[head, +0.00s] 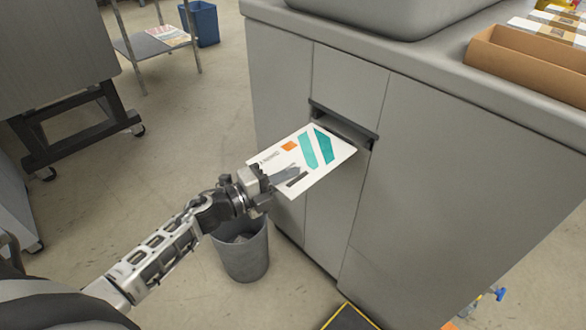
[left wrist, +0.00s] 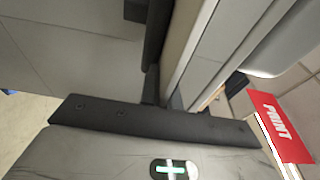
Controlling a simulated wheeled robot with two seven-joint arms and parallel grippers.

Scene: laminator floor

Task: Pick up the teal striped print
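The teal striped print (head: 327,160) is a white sheet with teal bands and an orange square. In the head view it sticks out of a dark-edged slot (head: 345,127) in the front of a grey cabinet. My left gripper (head: 283,178) is at the print's near left edge, with a grey finger overlapping the sheet. The part under that finger is hidden. In the left wrist view, my gripper's dark fingers (left wrist: 162,85) are close together near the middle; I cannot tell whether they press on the sheet. My right gripper is not in view.
A grey bin (head: 242,258) stands on the floor below the left gripper. The grey cabinet (head: 440,170) fills the right side, with a brown tray (head: 525,64) on top. A blue bin (head: 202,22) and a shelf stand at the back.

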